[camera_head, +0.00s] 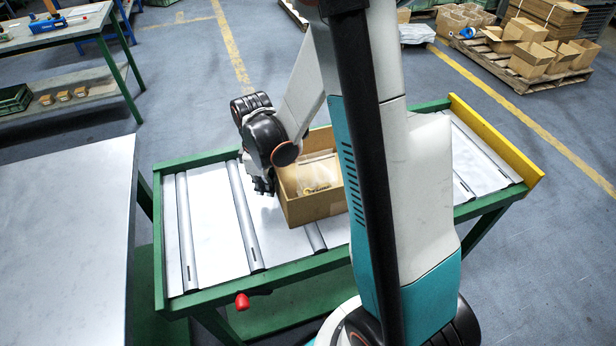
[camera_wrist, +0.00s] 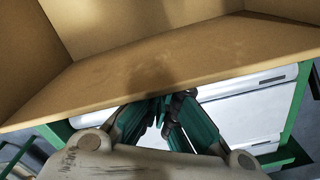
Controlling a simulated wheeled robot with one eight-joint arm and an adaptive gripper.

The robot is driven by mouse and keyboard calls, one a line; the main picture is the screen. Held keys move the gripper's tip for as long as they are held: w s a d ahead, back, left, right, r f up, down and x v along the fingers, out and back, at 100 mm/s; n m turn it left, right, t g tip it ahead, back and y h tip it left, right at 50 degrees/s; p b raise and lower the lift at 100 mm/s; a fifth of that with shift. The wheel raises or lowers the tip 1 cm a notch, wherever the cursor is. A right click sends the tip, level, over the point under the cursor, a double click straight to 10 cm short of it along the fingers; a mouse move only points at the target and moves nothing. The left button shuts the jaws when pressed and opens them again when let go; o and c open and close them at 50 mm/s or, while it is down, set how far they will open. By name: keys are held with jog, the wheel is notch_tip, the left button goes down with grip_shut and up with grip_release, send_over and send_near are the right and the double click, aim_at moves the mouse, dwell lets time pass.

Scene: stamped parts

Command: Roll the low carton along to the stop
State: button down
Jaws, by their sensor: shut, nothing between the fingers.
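The low carton (camera_head: 318,207) is an open brown cardboard box on the roller table, with something pale and yellowish inside. My arm hides part of its right side. The stop (camera_head: 497,140) is a yellow board across the table's right end. My gripper (camera_head: 265,187) is at the carton's left wall, low beside it and outside it. In the wrist view, my shut, empty gripper (camera_wrist: 163,108) has its fingertips at the carton's wall (camera_wrist: 150,68). I cannot tell whether they touch it.
The roller table has a green frame (camera_head: 290,268), with bare rollers left of the carton and near the stop. A red knob (camera_head: 242,301) sticks out at the front. A grey table (camera_head: 65,240) stands at left. A pallet of boxes (camera_head: 525,75) is far off at right.

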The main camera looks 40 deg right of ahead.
jog(key=shift+s+d, duration=0.25)
jog(key=shift+d, duration=0.55)
jog(key=shift+s+d, duration=0.3)
jog(key=shift+d, duration=0.45)
jog(key=shift+s+d, duration=0.25)
jog(key=shift+d, duration=0.65)
jog(key=shift+s+d, duration=0.1)
jog(key=shift+d, duration=0.3)
jog(key=shift+s+d+b, duration=0.2)
jog(key=shift+s+d, duration=0.25)
jog(key=shift+d, duration=0.95)
jog(key=shift+s+d+b, duration=0.25)
jog(key=shift+s+d, duration=0.25)
jog(key=shift+d, duration=0.9)
jog(key=shift+s+d+b, duration=0.2)
jog(key=shift+s+d, duration=0.25)
jog(key=shift+d, duration=0.95)
